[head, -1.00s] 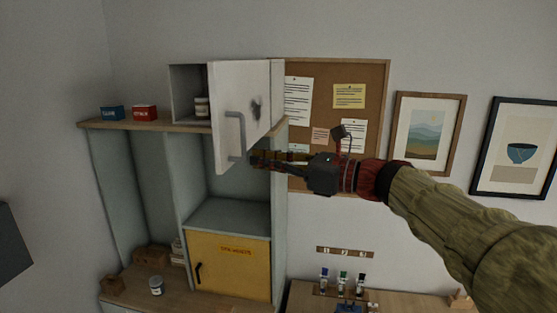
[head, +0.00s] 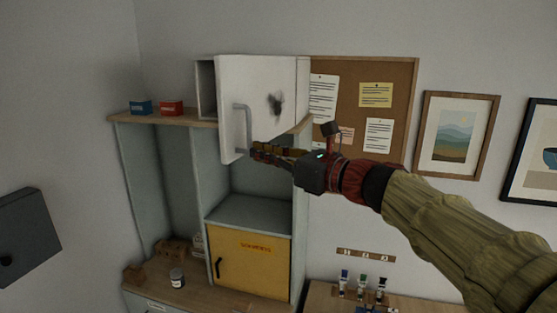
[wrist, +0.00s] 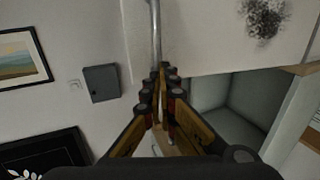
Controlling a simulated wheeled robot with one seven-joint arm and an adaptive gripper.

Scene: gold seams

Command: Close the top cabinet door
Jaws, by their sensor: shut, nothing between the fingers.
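The top cabinet door (head: 262,90) is white with a dark smudge and stands partly open, hinged at its right side. A narrow strip of the cabinet's inside (head: 206,88) shows at its left. The grey bar handle (head: 240,130) is upright near the door's left edge. My gripper (head: 256,150) is shut at the lower end of the handle. In the wrist view my gripper (wrist: 162,72) has its fingertips together right by the end of the handle (wrist: 155,35); I cannot tell whether they touch it. The door (wrist: 220,40) fills the upper right there.
A yellow lower door (head: 248,262) is closed beneath an open shelf (head: 250,212). Blue and red boxes (head: 172,107) stand on the left ledge. A corkboard (head: 390,95) and pictures hang at right. Bottles (head: 362,283) stand on the counter below my arm.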

